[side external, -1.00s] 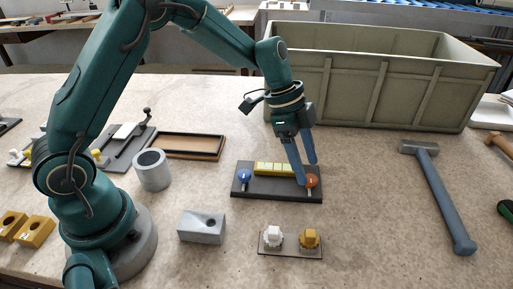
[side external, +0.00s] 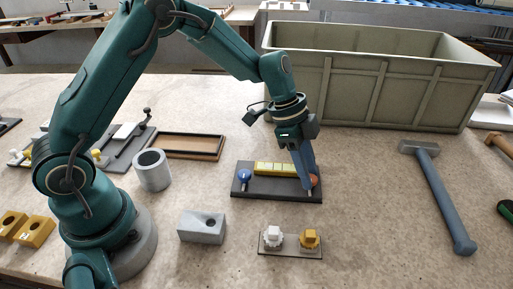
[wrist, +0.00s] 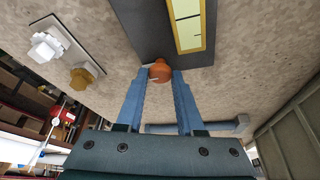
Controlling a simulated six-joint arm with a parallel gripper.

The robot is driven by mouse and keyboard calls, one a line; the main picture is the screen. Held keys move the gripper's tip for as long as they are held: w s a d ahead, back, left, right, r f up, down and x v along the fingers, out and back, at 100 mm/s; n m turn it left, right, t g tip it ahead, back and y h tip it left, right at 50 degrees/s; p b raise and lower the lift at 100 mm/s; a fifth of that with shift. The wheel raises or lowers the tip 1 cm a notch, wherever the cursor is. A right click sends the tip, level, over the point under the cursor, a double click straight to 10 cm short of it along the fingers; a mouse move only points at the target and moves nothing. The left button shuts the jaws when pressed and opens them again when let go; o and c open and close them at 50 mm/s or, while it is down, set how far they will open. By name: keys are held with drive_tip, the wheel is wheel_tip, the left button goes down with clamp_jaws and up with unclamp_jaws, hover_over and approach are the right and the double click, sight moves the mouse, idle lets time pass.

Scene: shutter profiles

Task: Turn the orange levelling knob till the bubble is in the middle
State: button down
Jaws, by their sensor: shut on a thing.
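The orange levelling knob (wrist: 160,72) sits at the right end of a dark base plate (side external: 268,192). My gripper (wrist: 161,76) is shut on the knob, with one blue finger on each side of it in the wrist view. In the side view my gripper (side external: 310,186) hides most of the knob. A yellow-framed level vial (side external: 275,169) lies along the plate; it also shows in the wrist view (wrist: 188,22). The bubble is too small to make out. A blue knob (side external: 244,176) is at the plate's left end.
A grey block (side external: 202,227) is front left. A hammer (side external: 438,195) lies right. A large grey-green crate (side external: 390,80) stands behind.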

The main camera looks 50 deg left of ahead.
drive_tip(key=n+t, duration=0.1)
drive_tip(key=n, duration=0.1)
drive_tip(key=n+y, duration=0.1)
drive_tip(key=n, duration=0.2)
drive_tip(key=shift+s+d+t, duration=0.1)
drive_tip(key=shift+s+t, duration=0.05)
drive_tip(key=shift+t, duration=0.25)
drive_tip(key=n+y, duration=0.1)
drive_tip(key=n, duration=0.3)
drive_tip(key=shift+d+n+t+y, duration=0.15)
drive_tip(key=shift+n+t+y, duration=0.15)
drive_tip(key=shift+t+y, duration=0.1)
drive_tip(key=n, duration=0.1)
drive_tip(key=n+y, duration=0.1)
drive_tip(key=n, duration=0.1)
drive_tip(key=n+y, duration=0.1)
drive_tip(key=n, duration=0.1)
drive_tip(key=shift+d, duration=0.25)
drive_tip(key=shift+d+n+y, duration=0.1)
drive_tip(key=shift+n+y, duration=0.8)
drive_tip(key=shift+n, duration=1.6)
drive_tip(key=c, duration=0.5)
unclamp_jaws()
drive_tip(key=shift+g, duration=0.3)
drive_tip(key=shift+c, duration=0.2)
